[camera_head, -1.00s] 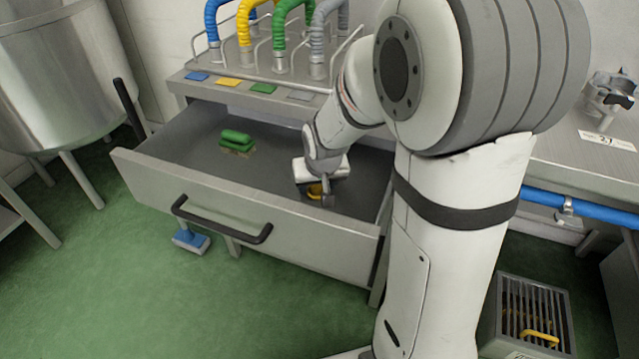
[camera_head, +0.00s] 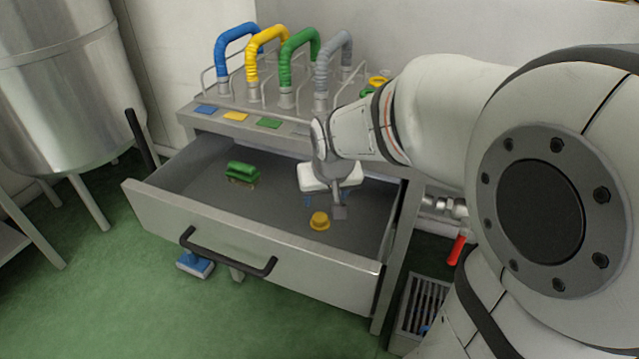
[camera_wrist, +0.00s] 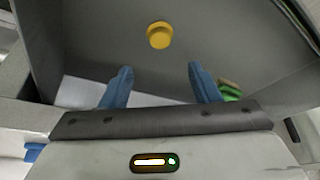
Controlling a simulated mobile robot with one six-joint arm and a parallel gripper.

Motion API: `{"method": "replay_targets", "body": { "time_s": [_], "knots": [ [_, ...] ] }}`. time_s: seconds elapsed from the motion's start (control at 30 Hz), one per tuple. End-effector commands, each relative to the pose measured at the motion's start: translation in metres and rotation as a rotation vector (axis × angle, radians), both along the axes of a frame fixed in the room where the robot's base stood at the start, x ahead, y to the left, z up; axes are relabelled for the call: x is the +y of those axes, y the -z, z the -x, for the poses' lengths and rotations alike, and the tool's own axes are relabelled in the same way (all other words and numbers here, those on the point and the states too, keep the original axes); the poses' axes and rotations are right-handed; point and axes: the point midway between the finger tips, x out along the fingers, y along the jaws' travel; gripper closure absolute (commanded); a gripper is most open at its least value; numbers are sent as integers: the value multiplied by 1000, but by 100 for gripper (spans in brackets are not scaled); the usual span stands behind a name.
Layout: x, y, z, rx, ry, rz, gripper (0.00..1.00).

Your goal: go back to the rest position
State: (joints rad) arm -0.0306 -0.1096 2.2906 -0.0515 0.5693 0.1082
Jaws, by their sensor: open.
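My gripper (camera_head: 324,200) is above the right part of the open drawer (camera_head: 250,238). In the wrist view its two blue fingers (camera_wrist: 160,82) stand wide apart with nothing between them. A yellow round knob-like piece (camera_head: 320,221) lies on the drawer floor below the gripper. It also shows in the wrist view (camera_wrist: 160,35), beyond the fingertips and apart from them. A green-topped brush (camera_head: 241,174) lies in the left part of the drawer, and part of it shows behind the right finger in the wrist view (camera_wrist: 230,90).
The bench above the drawer carries blue, yellow, green and grey hoses (camera_head: 299,57) and coloured plates (camera_head: 236,116). A black handle (camera_head: 228,255) juts from the drawer front. A blue-topped brush (camera_head: 195,264) lies on the floor. A metal tank (camera_head: 62,85) stands left. A red lever (camera_head: 457,250) shows right.

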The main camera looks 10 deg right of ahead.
Motion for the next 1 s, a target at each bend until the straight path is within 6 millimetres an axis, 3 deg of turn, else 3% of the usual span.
{"method": "replay_targets", "body": {
  "time_s": [0.37,0.47,0.57,0.8,1.0],
  "knots": [
    [0,-8,3,2,0,0,44],
    [-2,-31,14,12,-1,1,44],
    [-3,-66,34,33,-7,4,44],
    [-6,-147,95,101,-22,3,44],
    [-7,-190,135,147,-35,1,44]
  ]
}}
